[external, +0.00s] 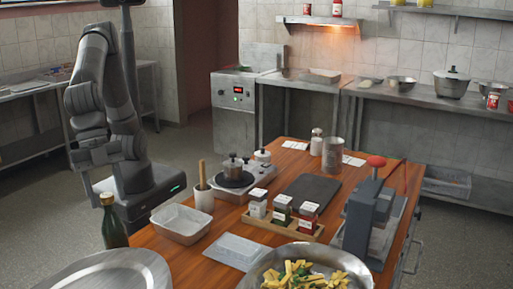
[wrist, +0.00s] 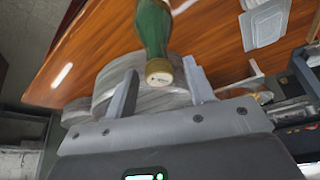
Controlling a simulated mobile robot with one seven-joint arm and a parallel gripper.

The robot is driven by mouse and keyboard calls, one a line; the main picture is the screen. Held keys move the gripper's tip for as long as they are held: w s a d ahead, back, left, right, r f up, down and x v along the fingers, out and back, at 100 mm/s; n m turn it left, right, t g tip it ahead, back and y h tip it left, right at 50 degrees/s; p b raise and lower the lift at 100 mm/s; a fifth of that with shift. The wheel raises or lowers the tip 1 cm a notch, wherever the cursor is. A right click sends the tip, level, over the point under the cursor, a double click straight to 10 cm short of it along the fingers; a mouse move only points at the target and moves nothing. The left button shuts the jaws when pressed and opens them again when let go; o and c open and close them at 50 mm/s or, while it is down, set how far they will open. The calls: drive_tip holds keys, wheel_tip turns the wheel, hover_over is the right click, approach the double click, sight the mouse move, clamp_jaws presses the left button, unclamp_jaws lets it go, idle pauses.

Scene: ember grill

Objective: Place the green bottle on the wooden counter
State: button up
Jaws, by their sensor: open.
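The green bottle (external: 113,230) stands upright at the left end of the wooden counter (external: 195,262), behind a round metal tray (external: 105,275). Its base is hidden, so I cannot tell what it rests on. My gripper (external: 107,199) is right above the bottle's top in the external view. In the wrist view the green bottle (wrist: 153,30) points its pale cap towards my gripper (wrist: 160,70). The two fingers are open, one on each side of the cap, with gaps showing. The wooden counter (wrist: 105,45) lies beyond the bottle.
A white rectangular tray (external: 180,222) and a pestle in a white mortar (external: 203,197) stand right of the bottle. Bare wood shows around the white tray.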

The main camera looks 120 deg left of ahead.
drive_tip(key=v, duration=0.8)
drive_tip(key=shift+r, duration=0.3)
drive_tip(key=shift+s+a, duration=0.15)
drive_tip(key=s+a+f+n+g, duration=0.1)
drive_tip(key=s+a, duration=0.2)
drive_tip(key=a, duration=1)
drive_tip(key=s+a+f+n, duration=0.1)
drive_tip(key=s+a, duration=0.1)
drive_tip(key=a, duration=1.1)
drive_tip(key=s+a+f+n+t, duration=0.1)
drive_tip(key=s+a+f, duration=0.1)
drive_tip(key=s+a, duration=0.2)
drive_tip(key=s+a+f+n+t+y, duration=0.1)
drive_tip(key=s+a+f, duration=0.2)
drive_tip(key=a, duration=0.7)
drive_tip(key=s, duration=0.2)
drive_tip(key=shift+s+t+y, duration=0.3)
